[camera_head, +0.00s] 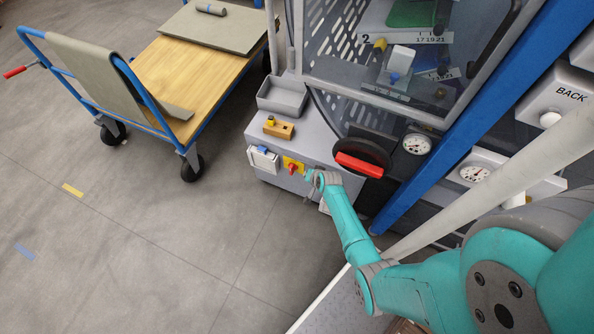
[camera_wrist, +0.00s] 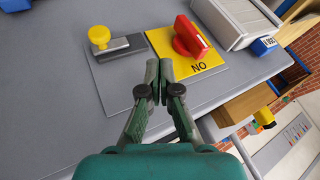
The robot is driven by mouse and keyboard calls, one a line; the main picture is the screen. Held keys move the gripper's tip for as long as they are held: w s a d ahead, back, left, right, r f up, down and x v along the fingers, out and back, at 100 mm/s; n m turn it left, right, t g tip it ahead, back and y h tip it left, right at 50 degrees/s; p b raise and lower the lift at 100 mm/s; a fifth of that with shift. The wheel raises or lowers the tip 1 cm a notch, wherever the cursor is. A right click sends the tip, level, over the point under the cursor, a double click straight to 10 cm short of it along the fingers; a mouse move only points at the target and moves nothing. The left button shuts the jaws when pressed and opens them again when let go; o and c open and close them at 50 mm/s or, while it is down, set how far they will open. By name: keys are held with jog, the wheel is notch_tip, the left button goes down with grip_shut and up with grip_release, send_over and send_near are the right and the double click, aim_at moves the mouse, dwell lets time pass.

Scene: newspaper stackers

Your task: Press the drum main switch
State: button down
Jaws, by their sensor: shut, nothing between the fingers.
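The red rotary switch (camera_wrist: 190,38) sits on a yellow plate (camera_wrist: 207,68) with black lettering that reads as "NO" from this angle, upside down for "ON". In the head view the red switch (camera_head: 293,168) shows on the front of the grey cabinet. My gripper (camera_wrist: 159,66) is shut and empty. Its fingertips are beside the near left edge of the yellow plate, to the left of and below the red knob in the wrist view. I cannot tell whether they touch the panel. In the head view my gripper (camera_head: 309,175) is just right of the switch.
A yellow knob on a grey block (camera_wrist: 100,38) is left of the switch in the wrist view. A white box (camera_head: 263,159) is beside the switch. A red-handled wheel (camera_head: 360,165) is at the right, and a cart (camera_head: 175,75) stands at the left. Floor in front is clear.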

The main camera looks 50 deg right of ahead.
aim_at(294, 170)
jog(key=shift+w+a+f, duration=0.15)
jog(key=shift+w+f, duration=0.25)
jog(key=shift+w, duration=0.5)
jog(key=shift+w+a+f, duration=0.1)
jog(key=shift+w+f, duration=0.3)
jog(key=shift+w, duration=0.55)
jog(key=shift+w+a+f, duration=0.15)
jog(key=shift+w+f, duration=0.25)
jog(key=shift+w, duration=0.5)
